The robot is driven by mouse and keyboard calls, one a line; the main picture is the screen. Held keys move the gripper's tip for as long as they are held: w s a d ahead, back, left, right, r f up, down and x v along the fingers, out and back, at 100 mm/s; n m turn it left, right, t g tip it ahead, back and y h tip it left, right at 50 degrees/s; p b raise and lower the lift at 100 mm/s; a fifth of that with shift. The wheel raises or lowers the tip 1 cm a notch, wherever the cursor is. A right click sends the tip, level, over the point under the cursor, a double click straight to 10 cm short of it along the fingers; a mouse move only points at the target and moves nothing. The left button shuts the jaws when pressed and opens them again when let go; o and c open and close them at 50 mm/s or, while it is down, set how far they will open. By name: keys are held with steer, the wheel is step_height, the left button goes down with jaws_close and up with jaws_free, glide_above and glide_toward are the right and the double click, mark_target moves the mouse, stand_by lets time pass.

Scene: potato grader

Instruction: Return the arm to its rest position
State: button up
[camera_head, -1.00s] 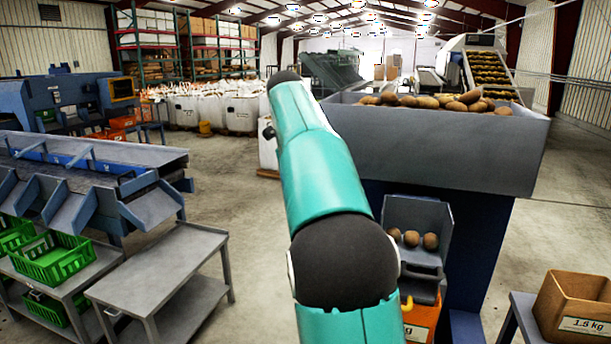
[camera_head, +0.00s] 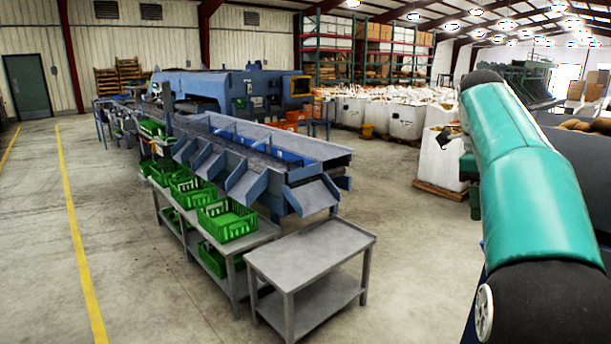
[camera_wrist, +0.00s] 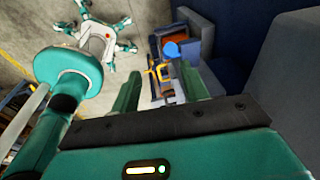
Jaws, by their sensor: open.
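Beyond the fingers, the wrist view looks down on a small group of orange, yellow and blue items (camera_wrist: 166,68), too small to tell apart. Blue and grey panels (camera_wrist: 240,38) stand to the right of the fingers. White and teal legged parts of my own body show at the upper left.
A grey two-level cart (camera_head: 310,248) stands in front of the blue grading machine (camera_head: 260,150). Green crates (camera_head: 228,220) sit on a bench beside it. White bulk bags (camera_head: 407,118) stand behind. The grey hopper (camera_head: 580,145) is partly hidden by my arm. Floor at left is clear.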

steer(key=s+a+f+n+t+y, duration=0.1)
steer(key=s+a+f+n+t, duration=0.35)
steer(key=s+a+n, duration=0.75)
steer(key=s+a+f+n+t, duration=0.1)
steer(key=s+a+f+n, duration=0.4)
steer(key=f+n, duration=0.2)
steer(key=s+a+f+n+y, duration=0.1)
steer(key=s+a+f+n, duration=0.4)
steer(key=f+n, duration=0.2)
steer(key=shift+s+a+f+n+t, duration=0.25)
steer(key=shift+s+a+n+t, duration=0.1)
steer(key=shift+n, duration=0.75)
steer(key=shift+c, duration=1)
steer(key=shift+d, duration=0.1)
